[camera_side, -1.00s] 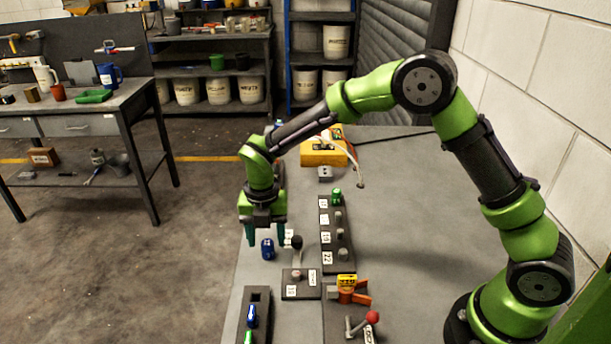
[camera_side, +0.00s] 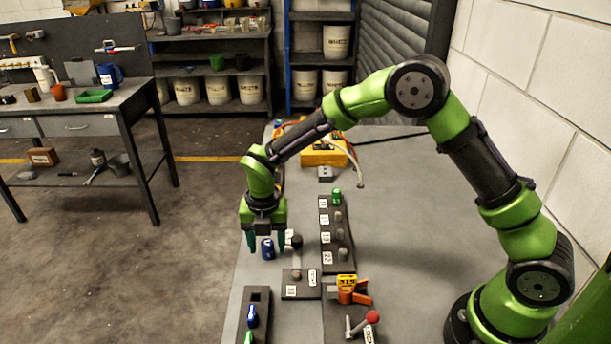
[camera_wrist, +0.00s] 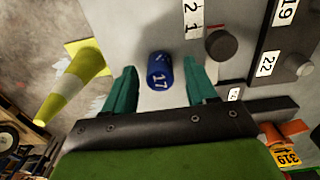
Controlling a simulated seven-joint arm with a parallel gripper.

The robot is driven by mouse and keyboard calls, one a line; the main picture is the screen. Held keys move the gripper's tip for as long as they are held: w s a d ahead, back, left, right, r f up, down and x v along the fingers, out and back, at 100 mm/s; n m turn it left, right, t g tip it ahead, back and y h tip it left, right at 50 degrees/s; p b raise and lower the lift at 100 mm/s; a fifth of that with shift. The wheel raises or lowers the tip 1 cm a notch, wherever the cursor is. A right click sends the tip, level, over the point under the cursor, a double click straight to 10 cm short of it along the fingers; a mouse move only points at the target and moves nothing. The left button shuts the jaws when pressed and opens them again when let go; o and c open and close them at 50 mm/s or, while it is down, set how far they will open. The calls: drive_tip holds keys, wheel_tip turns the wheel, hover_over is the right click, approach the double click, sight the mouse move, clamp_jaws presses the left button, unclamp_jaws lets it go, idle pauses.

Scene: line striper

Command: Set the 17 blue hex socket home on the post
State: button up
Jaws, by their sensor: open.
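The blue socket marked 17 (camera_wrist: 160,72) stands on the grey table, and it also shows in the side view (camera_side: 267,249). My gripper (camera_side: 266,243) is open and low over it, fingers pointing down. In the wrist view the teal fingers (camera_wrist: 161,88) are on either side of the socket, with a gap on each side. A dark rail (camera_side: 326,212) carries several upright posts and white number labels. A small dark plate (camera_side: 289,294) near the socket holds a short grey post (camera_side: 296,275). I cannot tell which post is labelled 17.
A black round knob (camera_wrist: 221,45) stands close to the right finger. A green socket (camera_side: 336,195) sits on the rail's far end. An orange clamp (camera_side: 352,292), a red-ball lever (camera_side: 371,317) and a dark socket tray (camera_side: 262,295) lie nearer. The table right of the rail is clear.

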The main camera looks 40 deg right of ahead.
drive_tip(key=c, duration=1)
drive_tip(key=shift+r, duration=0.75)
drive_tip(key=shift+r, duration=1.8)
drive_tip(key=s+d+r+m, duration=0.2)
drive_tip(key=d+r+m, duration=0.1)
drive_tip(key=d, duration=0.7)
drive_tip(key=s+d+r+m, duration=0.2)
drive_tip(key=d+m, duration=0.1)
drive_tip(key=d, duration=0.6)
drive_tip(key=shift+d+f, duration=0.15)
drive_tip(key=shift+f, duration=2.5)
